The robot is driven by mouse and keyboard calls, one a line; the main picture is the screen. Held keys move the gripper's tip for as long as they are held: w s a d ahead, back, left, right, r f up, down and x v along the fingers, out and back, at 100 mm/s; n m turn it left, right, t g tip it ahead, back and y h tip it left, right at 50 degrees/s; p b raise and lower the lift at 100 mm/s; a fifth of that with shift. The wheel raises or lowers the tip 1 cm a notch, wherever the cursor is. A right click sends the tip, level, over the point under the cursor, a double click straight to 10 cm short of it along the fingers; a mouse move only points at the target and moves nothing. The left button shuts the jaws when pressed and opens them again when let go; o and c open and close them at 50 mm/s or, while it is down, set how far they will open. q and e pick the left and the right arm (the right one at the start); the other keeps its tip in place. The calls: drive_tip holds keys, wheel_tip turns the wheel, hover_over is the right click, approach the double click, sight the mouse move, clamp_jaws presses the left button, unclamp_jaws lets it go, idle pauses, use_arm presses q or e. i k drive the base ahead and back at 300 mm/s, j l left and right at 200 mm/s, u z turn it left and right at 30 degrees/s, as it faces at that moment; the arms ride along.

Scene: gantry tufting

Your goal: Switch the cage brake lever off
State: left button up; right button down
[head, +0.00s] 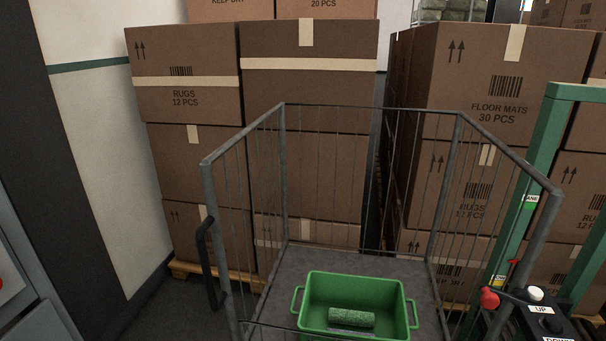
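A grey wire cage (222,146) stands in front of me with a flat grey deck. A red ball knob (489,298) on a dark arm shows at the cage's lower right side, beside the control box; it may be the brake lever, but I cannot tell for sure, nor its setting. A black upright handle (207,262) is on the cage's left side. The lower part of the cage and its wheels are out of view. Neither of my grippers shows in the head view.
A green crate (313,283) holding a green roll (351,317) sits in the cage. A black control box (545,322) marked UP and DOWN is beside a green post (542,150). Stacked cartons (190,170) close off the back. A grey cabinet (30,290) is at left.

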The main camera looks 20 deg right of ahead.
sight(490, 298)
drive_tip(key=z, duration=2.05)
